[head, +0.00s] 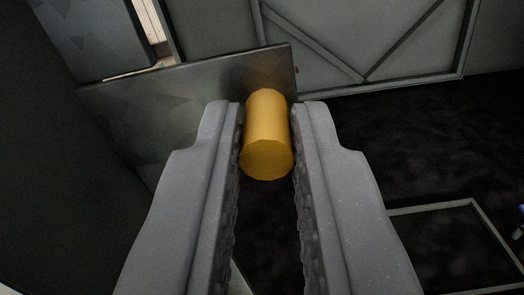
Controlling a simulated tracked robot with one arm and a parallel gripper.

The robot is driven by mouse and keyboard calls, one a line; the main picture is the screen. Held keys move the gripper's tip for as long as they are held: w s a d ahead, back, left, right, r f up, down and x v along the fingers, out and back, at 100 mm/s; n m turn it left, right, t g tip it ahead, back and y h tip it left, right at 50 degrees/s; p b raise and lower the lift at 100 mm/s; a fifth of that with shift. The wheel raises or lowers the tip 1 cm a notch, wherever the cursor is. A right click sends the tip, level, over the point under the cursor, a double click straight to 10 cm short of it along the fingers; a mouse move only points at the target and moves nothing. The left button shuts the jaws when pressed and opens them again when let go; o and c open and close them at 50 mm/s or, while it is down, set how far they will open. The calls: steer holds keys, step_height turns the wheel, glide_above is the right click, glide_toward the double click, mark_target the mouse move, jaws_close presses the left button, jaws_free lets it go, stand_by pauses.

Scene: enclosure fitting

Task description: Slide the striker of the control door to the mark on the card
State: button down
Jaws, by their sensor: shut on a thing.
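A yellow cylinder (268,132) sits between the two grey fingers of my gripper (268,135). My gripper is shut on it, with a fingertip on each side. The cylinder's far end meets a grey metal plate (190,95) that stands behind it, and its round near end faces me. I cannot tell for sure whether this cylinder is the striker or a knob on the door. No card and no mark can be made out.
A grey panel with diagonal ribs (365,40) stands at the back. The floor (420,140) is dark, with a pale rectangular outline (440,208) on the right. A dark wall (50,150) fills the left. A small blue thing (520,210) shows at the right edge.

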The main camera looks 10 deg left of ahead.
steer(key=shift+d, duration=0.3)
steer(key=c, duration=1.4)
jaws_free()
steer(key=shift+d, duration=0.2)
steer(key=shift+a, duration=0.2)
steer(key=shift+s, duration=0.15)
steer(key=s+d, duration=0.1)
steer(key=s, duration=1.2)
steer(key=shift+s, duration=0.25)
